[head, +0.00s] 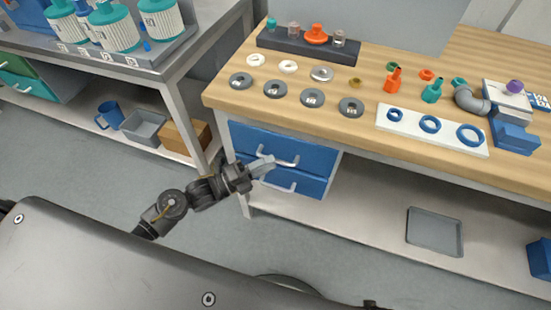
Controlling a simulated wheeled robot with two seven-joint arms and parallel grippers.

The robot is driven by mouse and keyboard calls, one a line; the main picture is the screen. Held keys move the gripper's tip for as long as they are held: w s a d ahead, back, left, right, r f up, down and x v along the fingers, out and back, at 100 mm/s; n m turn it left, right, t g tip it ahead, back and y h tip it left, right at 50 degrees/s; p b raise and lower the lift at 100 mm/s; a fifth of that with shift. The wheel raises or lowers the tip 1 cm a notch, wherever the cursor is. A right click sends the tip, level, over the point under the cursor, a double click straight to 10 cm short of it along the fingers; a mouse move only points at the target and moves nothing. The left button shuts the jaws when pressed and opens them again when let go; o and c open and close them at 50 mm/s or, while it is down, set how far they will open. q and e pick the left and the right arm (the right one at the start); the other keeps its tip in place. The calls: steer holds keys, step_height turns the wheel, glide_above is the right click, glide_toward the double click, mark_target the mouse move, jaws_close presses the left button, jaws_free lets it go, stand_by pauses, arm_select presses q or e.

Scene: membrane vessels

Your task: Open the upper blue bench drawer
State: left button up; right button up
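The upper blue bench drawer (310,155) is under the left end of the wooden bench top. Its front looks closed, with no open gap visible. Its pale bar handle (287,162) runs across the front. My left gripper (266,166) reaches in from the left, with its pale fingers at the left end of this handle. The fingers overlap the handle in the picture, and I cannot tell whether they grip it. The lower blue drawer (311,187) sits directly below, with its own handle. My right gripper is not in view.
The bench top (365,85) carries several grey discs, coloured fittings and a white board (410,128) with blue rings. A grey tray (434,231) lies on the lower shelf to the right. Another bench (150,75) stands at the left. Floor shows in front of the drawers.

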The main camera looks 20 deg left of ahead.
arm_select(q)
steer(key=shift+x, duration=1.55)
jaws_close()
